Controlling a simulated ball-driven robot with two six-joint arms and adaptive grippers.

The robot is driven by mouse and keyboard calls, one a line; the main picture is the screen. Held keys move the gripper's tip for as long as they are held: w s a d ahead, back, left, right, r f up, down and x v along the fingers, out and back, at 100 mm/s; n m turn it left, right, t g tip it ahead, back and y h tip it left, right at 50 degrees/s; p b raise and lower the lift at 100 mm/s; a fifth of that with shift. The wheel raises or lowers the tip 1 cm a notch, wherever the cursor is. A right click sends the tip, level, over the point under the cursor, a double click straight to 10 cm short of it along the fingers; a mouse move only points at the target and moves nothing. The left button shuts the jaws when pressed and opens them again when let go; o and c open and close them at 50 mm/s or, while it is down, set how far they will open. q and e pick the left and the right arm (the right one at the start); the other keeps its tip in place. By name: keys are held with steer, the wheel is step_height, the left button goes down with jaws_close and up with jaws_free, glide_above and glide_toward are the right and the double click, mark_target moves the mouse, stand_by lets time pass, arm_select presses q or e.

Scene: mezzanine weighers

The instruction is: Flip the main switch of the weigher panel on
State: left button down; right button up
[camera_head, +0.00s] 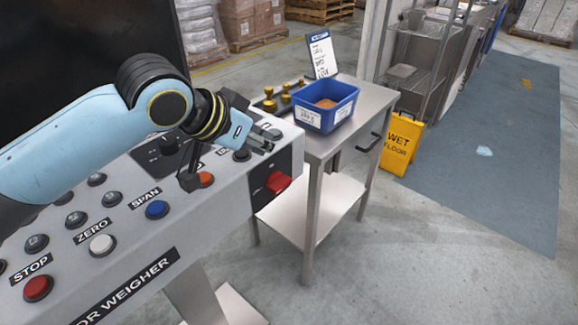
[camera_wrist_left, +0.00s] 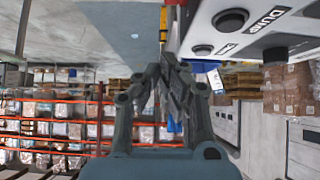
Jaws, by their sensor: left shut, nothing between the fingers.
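The weigher panel (camera_head: 120,255) is a grey sloped console with labelled push buttons. On its right end face sits a black plate with a red switch handle (camera_head: 278,183), likely the main switch; its on or off position is not clear to me. My left gripper (camera_head: 266,143) is above the panel's right end, higher than the red handle and apart from it. Its fingers are together and empty, as the left wrist view (camera_wrist_left: 172,68) also shows. The red handle cannot be made out in the wrist view. My right gripper is out of view.
A steel table (camera_head: 372,103) right of the panel bears a blue bin (camera_head: 340,118), brass weights (camera_head: 270,100) and a sign (camera_head: 322,55). A yellow wet-floor sign (camera_head: 400,145) stands beyond it. Floor in front is clear.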

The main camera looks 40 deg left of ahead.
arm_select(q)
glide_above(278, 183)
steer(key=w+d, duration=0.2)
step_height(278, 183, down, 8)
steer(key=shift+s+f, duration=0.15)
steer(key=shift+f, duration=1.5)
steer(key=shift+a, duration=0.15)
